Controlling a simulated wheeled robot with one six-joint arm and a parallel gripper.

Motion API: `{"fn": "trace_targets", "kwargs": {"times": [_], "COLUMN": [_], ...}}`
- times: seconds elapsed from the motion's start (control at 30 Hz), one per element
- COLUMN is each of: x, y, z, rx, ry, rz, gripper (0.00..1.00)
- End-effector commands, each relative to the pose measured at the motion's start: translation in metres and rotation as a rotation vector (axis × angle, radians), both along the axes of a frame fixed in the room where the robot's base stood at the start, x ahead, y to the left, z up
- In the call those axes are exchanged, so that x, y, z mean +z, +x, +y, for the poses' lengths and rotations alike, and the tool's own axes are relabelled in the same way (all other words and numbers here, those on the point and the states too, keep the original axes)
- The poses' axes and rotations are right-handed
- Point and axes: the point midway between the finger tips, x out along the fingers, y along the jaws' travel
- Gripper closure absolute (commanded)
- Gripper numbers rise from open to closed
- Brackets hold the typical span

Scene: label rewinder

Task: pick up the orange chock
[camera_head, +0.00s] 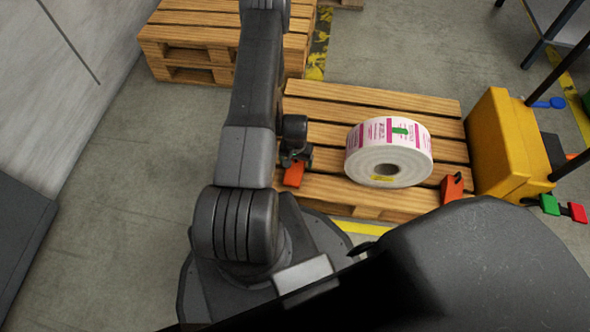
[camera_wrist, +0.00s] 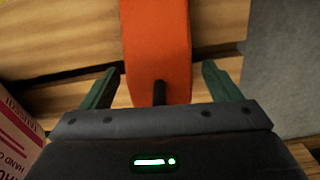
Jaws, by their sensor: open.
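An orange chock (camera_head: 293,174) lies on the wooden pallet, left of the label roll, in the head view. In the wrist view the chock (camera_wrist: 157,45) stands between the two green fingers, with bare gaps on both sides. My gripper (camera_wrist: 158,85) is open around it and not closed on it. In the head view my arm and wrist partly hide the chock and the gripper (camera_head: 296,160). A second orange chock (camera_head: 452,188) with a dark knob lies on the pallet at the right of the roll.
A label roll (camera_head: 388,150) lies on the wooden pallet (camera_head: 340,98), its printed side also showing at the left of the wrist view (camera_wrist: 15,140). A yellow machine (camera_head: 505,145) with dark posts stands at the right. Stacked pallets (camera_head: 185,35) stand behind.

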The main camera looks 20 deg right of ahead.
Motion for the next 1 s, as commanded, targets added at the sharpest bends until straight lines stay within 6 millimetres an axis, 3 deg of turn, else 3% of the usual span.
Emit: {"fn": "trace_targets", "kwargs": {"times": [0.1, 0.4, 0.67, 0.77, 1.0], "x": [0.001, 0.001, 0.005, 0.018, 0.068], "y": [0.000, 0.000, 0.000, 0.001, 0.001], "z": [0.000, 0.000, 0.000, -0.001, -0.001], "rx": [0.000, 0.000, 0.000, 0.000, 0.001], "ry": [0.000, 0.000, 0.000, -0.001, -0.002], "rz": [0.000, 0.000, 0.000, -0.001, -0.002], "gripper": [0.16, 0.74, 0.74, 0.74, 0.74]}}
